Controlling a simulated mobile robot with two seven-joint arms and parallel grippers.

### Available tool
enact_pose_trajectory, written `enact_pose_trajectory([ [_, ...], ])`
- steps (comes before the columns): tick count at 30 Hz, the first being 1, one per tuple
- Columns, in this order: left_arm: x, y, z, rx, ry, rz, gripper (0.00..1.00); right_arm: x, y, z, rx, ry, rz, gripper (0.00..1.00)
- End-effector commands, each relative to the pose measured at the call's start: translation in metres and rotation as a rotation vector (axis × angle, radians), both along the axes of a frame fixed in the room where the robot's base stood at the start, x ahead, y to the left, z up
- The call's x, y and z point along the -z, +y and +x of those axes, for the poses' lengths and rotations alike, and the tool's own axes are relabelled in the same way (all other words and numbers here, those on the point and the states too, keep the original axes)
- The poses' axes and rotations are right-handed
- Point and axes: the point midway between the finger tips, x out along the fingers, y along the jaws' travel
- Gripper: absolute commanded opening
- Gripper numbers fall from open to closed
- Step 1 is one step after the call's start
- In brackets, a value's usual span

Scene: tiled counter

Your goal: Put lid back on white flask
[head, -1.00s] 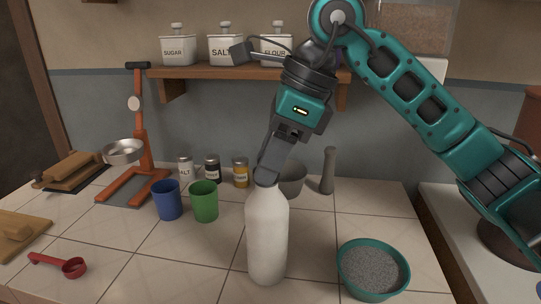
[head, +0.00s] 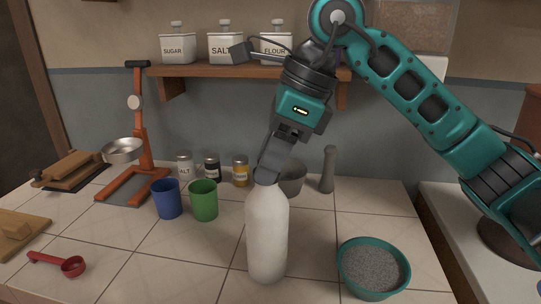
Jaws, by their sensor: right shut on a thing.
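The white flask (head: 267,235) stands upright on the tiled counter, near the front middle. My right gripper (head: 268,178) points down at the top of the flask, with its fingers at the neck. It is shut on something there. The fingers hide the flask's mouth, and I cannot make out the lid as a separate part. My left gripper is not in view.
A teal bowl of grey grains (head: 373,268) stands right of the flask. A green cup (head: 204,200) and a blue cup (head: 166,198) stand to its left. A grey mortar (head: 292,179) and pestle (head: 328,170) are behind. Front-left of the flask is clear, up to a red scoop (head: 72,266).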

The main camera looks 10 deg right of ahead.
Motion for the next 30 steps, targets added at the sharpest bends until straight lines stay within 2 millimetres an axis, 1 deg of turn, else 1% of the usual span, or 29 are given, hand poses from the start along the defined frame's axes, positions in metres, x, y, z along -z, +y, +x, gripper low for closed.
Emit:
enact_pose_trajectory([
  [7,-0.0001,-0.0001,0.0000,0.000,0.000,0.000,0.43,-0.0001,0.0000,0.0001,0.000,0.000,0.001,0.12],
  [8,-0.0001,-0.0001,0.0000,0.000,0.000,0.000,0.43,-0.0001,0.0000,0.0001,0.000,0.000,0.001,0.41],
  [9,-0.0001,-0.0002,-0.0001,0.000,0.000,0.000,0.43,-0.0001,0.0000,0.0001,0.000,0.000,0.001,0.45],
  [15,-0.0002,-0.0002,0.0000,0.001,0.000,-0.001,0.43,0.0000,0.0001,0.0001,0.000,0.000,0.001,0.64],
  [17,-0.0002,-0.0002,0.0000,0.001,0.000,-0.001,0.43,0.0000,0.0001,0.0001,0.000,0.000,0.001,0.69],
  [22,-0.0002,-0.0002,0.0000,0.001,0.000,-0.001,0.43,0.0001,0.0001,0.0001,0.000,0.000,0.001,0.70],
  [30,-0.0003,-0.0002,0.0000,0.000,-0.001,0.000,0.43,-0.0001,0.0002,0.0000,0.000,0.000,0.001,0.95],
])
